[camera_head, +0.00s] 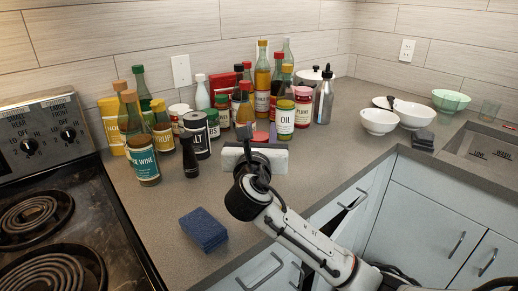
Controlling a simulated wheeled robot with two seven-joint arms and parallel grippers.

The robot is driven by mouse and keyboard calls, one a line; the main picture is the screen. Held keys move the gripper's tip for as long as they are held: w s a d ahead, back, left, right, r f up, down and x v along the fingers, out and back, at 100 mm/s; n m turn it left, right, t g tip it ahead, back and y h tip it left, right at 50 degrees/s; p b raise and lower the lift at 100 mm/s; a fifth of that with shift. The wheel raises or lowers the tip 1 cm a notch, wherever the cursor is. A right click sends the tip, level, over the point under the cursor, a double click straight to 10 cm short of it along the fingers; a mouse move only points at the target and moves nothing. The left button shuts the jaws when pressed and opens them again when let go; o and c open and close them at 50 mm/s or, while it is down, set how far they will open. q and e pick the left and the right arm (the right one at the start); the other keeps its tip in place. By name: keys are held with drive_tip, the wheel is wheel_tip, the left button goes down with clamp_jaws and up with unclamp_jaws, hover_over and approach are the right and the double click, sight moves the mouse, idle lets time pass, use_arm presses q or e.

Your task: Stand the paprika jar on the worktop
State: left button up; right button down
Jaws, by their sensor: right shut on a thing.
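My right gripper (254,150) is over the worktop (310,165), in front of the cluster of bottles and jars. It is seen from behind, and its pale body and wrist cover its fingertips. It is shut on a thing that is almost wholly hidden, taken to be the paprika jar. A small reddish patch (261,137) shows just beyond the gripper. No paprika label can be read, and I cannot tell whether the jar touches the worktop. My left gripper is not in view.
Close to the left stand a small black bottle (190,155) and a salt tin (198,135). An oil bottle (286,112) is right behind. White bowls (379,121) stand right; the worktop between is clear.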

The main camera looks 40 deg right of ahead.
drive_tip(key=shift+f, duration=1.85)
drive_tip(key=c, duration=1.2)
unclamp_jaws()
drive_tip(key=shift+o, duration=0.2)
drive_tip(key=shift+a, duration=0.1)
drive_tip(key=v, duration=1.2)
drive_tip(key=shift+b, duration=0.3)
